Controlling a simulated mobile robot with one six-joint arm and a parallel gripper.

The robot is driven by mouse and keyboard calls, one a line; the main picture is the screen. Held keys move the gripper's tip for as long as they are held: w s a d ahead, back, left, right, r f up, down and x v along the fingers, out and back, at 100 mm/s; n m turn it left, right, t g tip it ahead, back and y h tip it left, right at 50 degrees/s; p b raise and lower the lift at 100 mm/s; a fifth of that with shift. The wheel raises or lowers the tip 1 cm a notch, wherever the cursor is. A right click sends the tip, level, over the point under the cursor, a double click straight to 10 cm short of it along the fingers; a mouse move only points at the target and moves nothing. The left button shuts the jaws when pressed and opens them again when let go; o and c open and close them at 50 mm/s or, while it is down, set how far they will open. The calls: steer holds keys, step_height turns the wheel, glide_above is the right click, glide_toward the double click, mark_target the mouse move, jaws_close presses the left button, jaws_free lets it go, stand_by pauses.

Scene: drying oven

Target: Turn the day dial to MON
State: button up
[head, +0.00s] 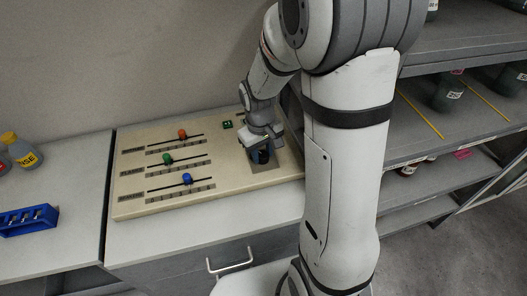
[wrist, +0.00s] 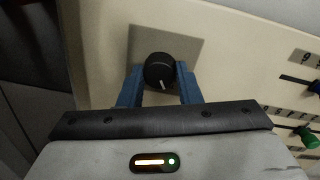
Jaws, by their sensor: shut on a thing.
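The day dial (wrist: 160,69) is a round black knob with a white pointer line, on a grey square plate (wrist: 190,45) in the wrist view. The pointer line faces down toward my gripper in that view. My gripper (wrist: 160,80) has its two blue fingers on either side of the dial, shut on it. In the head view my gripper (head: 262,155) is at the right part of the beige panel (head: 225,190), over the grey plate (head: 265,168). The dial is mostly hidden there. No day labels can be read in either view.
The panel also has sliders with an orange knob (head: 182,134), a green knob (head: 168,159) and a blue knob (head: 187,179). A green switch (head: 227,124) sits near my gripper. A blue rack (head: 28,220) and bottles stand at left. Shelves (head: 440,120) stand at right.

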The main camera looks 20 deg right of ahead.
mark_target(262, 156)
steer(key=n, duration=0.5)
steer(key=shift+n, duration=0.3)
stand_by(0.4)
steer(key=o, duration=1)
steer(key=shift+r, duration=0.1)
step_height(262, 156, up, 8)
steer(key=shift+s+a+f, duration=0.1)
steer(key=shift+s+f, duration=0.05)
